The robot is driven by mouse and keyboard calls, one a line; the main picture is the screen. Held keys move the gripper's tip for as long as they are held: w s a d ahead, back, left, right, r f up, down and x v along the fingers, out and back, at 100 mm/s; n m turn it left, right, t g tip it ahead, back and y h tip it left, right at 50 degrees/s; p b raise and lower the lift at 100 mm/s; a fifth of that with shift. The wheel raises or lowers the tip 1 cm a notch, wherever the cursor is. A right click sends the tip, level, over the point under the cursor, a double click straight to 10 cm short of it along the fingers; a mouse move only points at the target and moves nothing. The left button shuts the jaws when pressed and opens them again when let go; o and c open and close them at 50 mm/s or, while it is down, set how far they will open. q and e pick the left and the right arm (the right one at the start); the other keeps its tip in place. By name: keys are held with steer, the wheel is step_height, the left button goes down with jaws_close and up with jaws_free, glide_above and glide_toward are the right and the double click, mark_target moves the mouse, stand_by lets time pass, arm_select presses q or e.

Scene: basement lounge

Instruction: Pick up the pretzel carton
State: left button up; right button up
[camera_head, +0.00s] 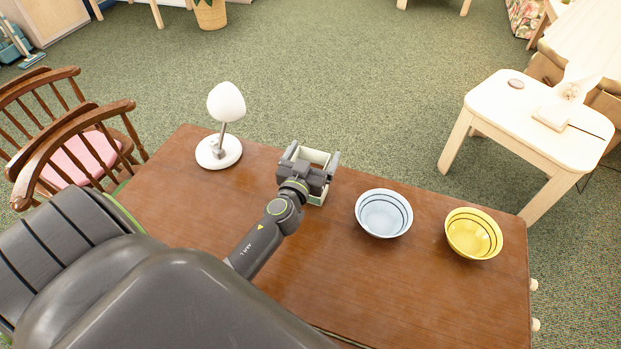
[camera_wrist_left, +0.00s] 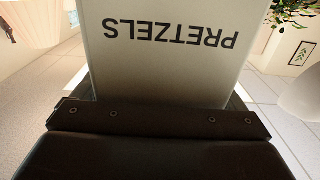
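The pretzel carton (camera_head: 316,156) is a pale box with some green low on its side, at the far edge of the brown table. My left gripper (camera_head: 311,161) reaches it from the near side, with one finger along each side. The fingers appear shut on the carton, and I see no clear gap. In the left wrist view the carton's pale face (camera_wrist_left: 170,65) fills the middle, with PRETZELS reading upside down. The gripper hides part of the carton, and I cannot tell whether its base touches the table. My right gripper is not in view.
On the table (camera_head: 300,270) a white lamp (camera_head: 220,150) stands left of the carton. A pale blue bowl (camera_head: 384,213) and a yellow bowl (camera_head: 473,233) stand to its right. Wooden chairs (camera_head: 75,150) are at the left. A pale side table (camera_head: 520,110) is at the right.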

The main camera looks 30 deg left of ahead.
arm_select(q)
steer(key=c, duration=1.1)
